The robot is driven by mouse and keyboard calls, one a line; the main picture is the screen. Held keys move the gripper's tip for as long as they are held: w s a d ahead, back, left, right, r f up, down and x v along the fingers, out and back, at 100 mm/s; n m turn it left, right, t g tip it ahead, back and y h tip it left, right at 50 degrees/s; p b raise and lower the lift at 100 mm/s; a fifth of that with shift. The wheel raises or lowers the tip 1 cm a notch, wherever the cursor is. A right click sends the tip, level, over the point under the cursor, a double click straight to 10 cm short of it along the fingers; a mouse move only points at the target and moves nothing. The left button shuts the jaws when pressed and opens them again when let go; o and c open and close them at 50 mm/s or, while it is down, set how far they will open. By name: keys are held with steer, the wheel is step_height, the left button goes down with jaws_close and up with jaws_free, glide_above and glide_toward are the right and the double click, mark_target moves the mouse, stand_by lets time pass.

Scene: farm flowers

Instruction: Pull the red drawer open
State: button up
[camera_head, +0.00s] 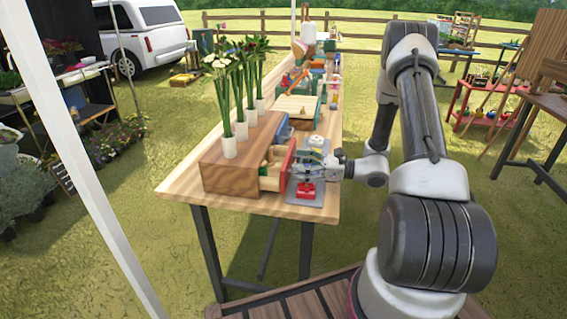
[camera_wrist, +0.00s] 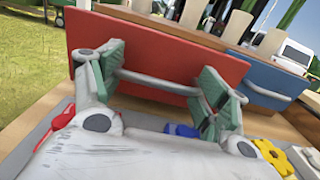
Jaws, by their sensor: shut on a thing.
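The red drawer (camera_head: 288,158) belongs to a wooden box (camera_head: 225,170) on the table. It stands partly open, with its pale wooden side and some contents showing in the head view. Its red front (camera_wrist: 150,48) fills the upper middle of the wrist view, with a grey bar handle (camera_wrist: 158,84) across it. My gripper (camera_wrist: 165,88) has its green-padded fingers at both ends of the handle and is shut on it. In the head view my gripper (camera_head: 318,167) is at the drawer front and small.
A blue drawer (camera_wrist: 272,80) is to the right of the red one. A grey mat (camera_head: 318,200) below my gripper bears a red object (camera_head: 305,190) and other small items. A yellow flower-shaped piece (camera_wrist: 270,155) lies nearby. White vases (camera_head: 229,147) with flowers stand on the box.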

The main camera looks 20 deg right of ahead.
steer(key=v, duration=0.5)
steer(key=shift+s+d, duration=0.1)
steer(key=shift+d, duration=0.25)
steer(key=shift+s+d, duration=0.15)
steer(key=shift+d, duration=0.1)
steer(key=shift+c, duration=0.2)
steer(key=shift+f, duration=0.1)
steer(key=shift+c, duration=1)
steer(key=o, duration=1.5)
steer(key=shift+s, duration=0.15)
steer(key=shift+o, duration=0.9)
steer(key=v, duration=1.2)
